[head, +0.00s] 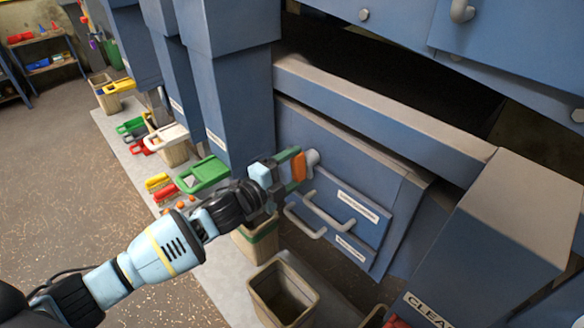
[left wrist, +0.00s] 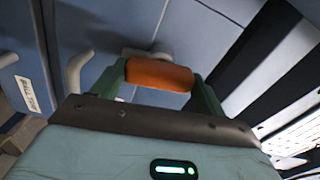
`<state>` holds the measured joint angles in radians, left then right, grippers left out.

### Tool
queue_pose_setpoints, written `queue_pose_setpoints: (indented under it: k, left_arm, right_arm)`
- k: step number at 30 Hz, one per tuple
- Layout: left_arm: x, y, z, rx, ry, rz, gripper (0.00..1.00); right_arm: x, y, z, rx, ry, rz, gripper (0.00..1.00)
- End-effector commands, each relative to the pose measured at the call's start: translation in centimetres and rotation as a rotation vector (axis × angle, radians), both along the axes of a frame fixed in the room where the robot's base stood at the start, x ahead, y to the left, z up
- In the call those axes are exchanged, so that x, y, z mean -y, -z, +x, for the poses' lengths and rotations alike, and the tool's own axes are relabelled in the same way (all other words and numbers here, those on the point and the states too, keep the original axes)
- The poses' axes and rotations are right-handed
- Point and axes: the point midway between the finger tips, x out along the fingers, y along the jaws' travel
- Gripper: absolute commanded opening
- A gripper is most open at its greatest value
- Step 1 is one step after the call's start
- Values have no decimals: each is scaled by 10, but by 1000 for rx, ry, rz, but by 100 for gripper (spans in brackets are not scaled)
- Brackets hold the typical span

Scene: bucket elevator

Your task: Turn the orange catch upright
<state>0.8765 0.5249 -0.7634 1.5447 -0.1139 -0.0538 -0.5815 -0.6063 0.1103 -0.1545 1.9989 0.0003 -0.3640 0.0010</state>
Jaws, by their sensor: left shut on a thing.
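The orange catch (head: 299,167) sits on the blue machine panel beside a grey round boss (head: 312,158). My left gripper (head: 291,169) is at the catch, with its green fingers on either side of it. In the left wrist view the orange catch (left wrist: 159,74) lies crosswise between the green fingertips (left wrist: 160,80), and the gripper is shut on it. The catch's base is partly hidden behind the fingers. My right gripper is not in view.
Two grey handles (head: 330,205) (head: 305,222) are on the panel just below the catch. An empty tan bin (head: 283,292) stands on the floor below. A blue column (head: 235,100) rises left of the panel, and a blue housing (head: 500,240) juts out at right.

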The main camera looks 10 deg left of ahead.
Motion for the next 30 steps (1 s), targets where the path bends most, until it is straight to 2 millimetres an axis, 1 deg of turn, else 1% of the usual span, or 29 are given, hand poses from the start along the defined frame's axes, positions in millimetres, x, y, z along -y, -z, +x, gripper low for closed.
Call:
queue_pose_setpoints:
  k: [6, 12, 27, 28, 30]
  left_arm:
    - [0, 0, 0, 61, 0, 92, 50]
    - [0, 0, 0, 88, 0, 135, 50]
    - [0, 1, 0, 98, -1, 150, 50]
    - [0, 1, 0, 98, -1, 150, 77]
    - [0, 1, 0, 97, -1, 149, 86]
  right_arm:
    - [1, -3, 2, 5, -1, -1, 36]
    - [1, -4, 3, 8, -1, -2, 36]
    - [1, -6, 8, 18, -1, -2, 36]
    - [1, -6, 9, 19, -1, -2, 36]
    - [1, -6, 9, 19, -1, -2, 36]
